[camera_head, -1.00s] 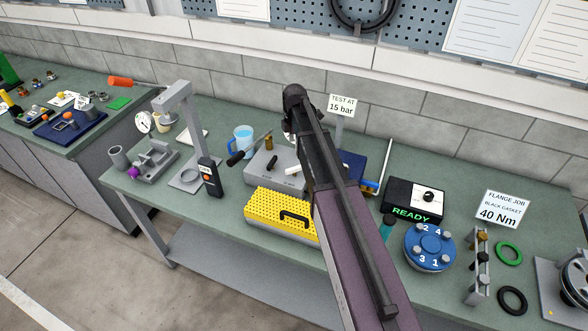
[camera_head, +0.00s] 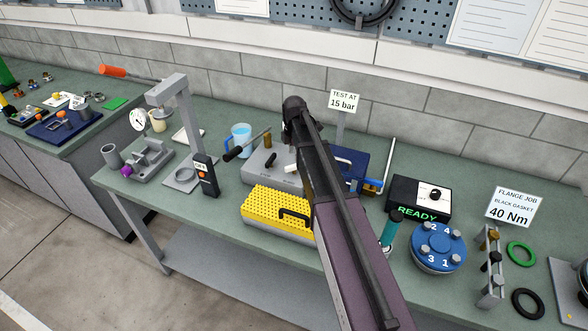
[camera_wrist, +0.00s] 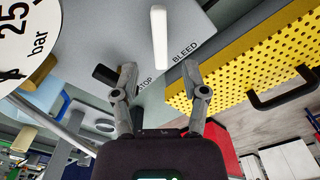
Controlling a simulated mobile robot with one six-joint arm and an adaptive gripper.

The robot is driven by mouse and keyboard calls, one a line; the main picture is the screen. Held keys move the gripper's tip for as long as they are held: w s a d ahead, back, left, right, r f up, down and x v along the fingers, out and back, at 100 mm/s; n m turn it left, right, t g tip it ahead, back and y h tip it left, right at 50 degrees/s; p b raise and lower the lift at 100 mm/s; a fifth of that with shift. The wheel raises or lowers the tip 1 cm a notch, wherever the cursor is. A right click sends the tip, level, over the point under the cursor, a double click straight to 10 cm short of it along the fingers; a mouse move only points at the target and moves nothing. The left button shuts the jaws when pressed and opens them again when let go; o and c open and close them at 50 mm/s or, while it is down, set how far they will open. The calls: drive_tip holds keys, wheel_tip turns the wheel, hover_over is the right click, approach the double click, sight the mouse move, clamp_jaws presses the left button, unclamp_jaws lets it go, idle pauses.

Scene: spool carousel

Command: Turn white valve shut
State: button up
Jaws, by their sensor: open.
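The white valve lever (camera_wrist: 159,38) stands out from the grey test block (camera_wrist: 100,35) beside the word BLEED in the wrist view. In the head view the white lever (camera_head: 290,168) shows just left of my arm, on top of the grey block (camera_head: 258,172). A black lever (camera_wrist: 106,74) is by the word STOP; it also shows in the head view (camera_head: 271,159). My gripper (camera_wrist: 160,74) is open and empty, its fingers apart. The white lever's end lies between and just beyond the fingertips in the picture; I see no contact. My arm hides the gripper in the head view.
A yellow perforated case (camera_head: 274,211) with a black handle stands in front of the block. A pressure gauge (camera_wrist: 18,32) is at the wrist view's upper left.

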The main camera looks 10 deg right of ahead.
sight(294, 165)
drive_tip(key=shift+f+b, duration=2.4)
drive_tip(key=shift+f, duration=0.25)
clamp_jaws()
